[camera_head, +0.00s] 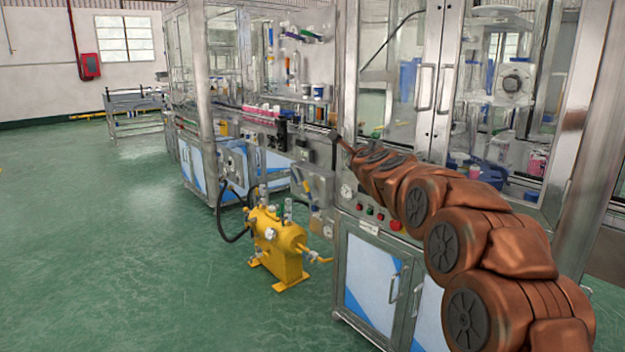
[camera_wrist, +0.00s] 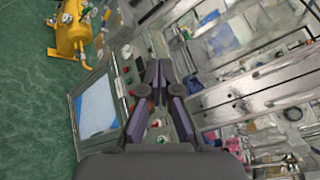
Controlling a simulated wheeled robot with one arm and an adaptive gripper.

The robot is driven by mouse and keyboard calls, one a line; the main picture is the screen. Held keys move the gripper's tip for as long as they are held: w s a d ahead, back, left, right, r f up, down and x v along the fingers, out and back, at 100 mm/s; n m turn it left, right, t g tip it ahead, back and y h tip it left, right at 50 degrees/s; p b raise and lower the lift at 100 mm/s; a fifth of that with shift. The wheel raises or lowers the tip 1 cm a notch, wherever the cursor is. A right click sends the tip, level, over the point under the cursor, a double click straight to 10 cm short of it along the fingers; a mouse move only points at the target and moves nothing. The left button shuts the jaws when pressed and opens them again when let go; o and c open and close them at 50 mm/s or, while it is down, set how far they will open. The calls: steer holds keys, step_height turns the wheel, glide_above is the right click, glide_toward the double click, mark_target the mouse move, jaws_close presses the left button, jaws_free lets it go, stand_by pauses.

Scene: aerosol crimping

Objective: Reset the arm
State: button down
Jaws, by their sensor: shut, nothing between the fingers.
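My arm is copper-brown and reaches from the lower right of the head view toward the middle, in front of the machine cabinets. My gripper (camera_head: 337,138) is small and dark at its far end there, near a metal frame post. In the wrist view my gripper (camera_wrist: 167,88) has dark purple-grey fingers and is shut with nothing held. It hangs in front of the machine's control panel, and I cannot tell how far off the panel is.
A glass-doored machine cabinet (camera_head: 391,75) stands close to my arm. Its front panel has red and green buttons (camera_head: 396,225). A yellow pump unit (camera_head: 275,245) with a black hose stands on the floor. The green floor (camera_head: 110,240) at the left is clear.

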steer(key=s+a+f+n+g+y, duration=0.1)
steer(key=s+a+f+n+g, duration=0.1)
steer(key=s+f+n, duration=0.3)
steer(key=s+a+f+n+g+y, duration=0.2)
steer(key=s+a+n+g, duration=0.1)
steer(key=s, duration=0.5)
steer(key=s+a+f+n+g+y, duration=0.1)
steer(key=s+a+f+n+g, duration=0.15)
steer(key=s+n, duration=0.3)
steer(key=s+d+f+n+g+h, duration=0.1)
steer(key=s+d+f+n+g, duration=0.1)
steer(key=s+f, duration=0.5)
steer(key=s+d+f+n+g, duration=0.2)
steer(key=s+n, duration=0.1)
steer(key=s, duration=0.8)
steer(key=s+d+f+n+g+h, duration=0.1)
steer(key=s+d+f+n+g, duration=0.15)
steer(key=s+f, duration=0.45)
steer(key=s+d+f+n+g+h, duration=0.1)
steer(key=s+d+n+g+h, duration=0.2)
steer(key=s, duration=0.8)
steer(key=s+d+f+n+g, duration=0.15)
steer(key=s+d, duration=0.35)
steer(key=s, duration=0.6)
step_height(320, 180, up, 14)
steer(key=p, duration=1.2)
steer(key=shift+w+f+m+p, duration=0.15)
steer(key=shift+w+m+p, duration=0.15)
steer(key=shift+m+p, duration=0.15)
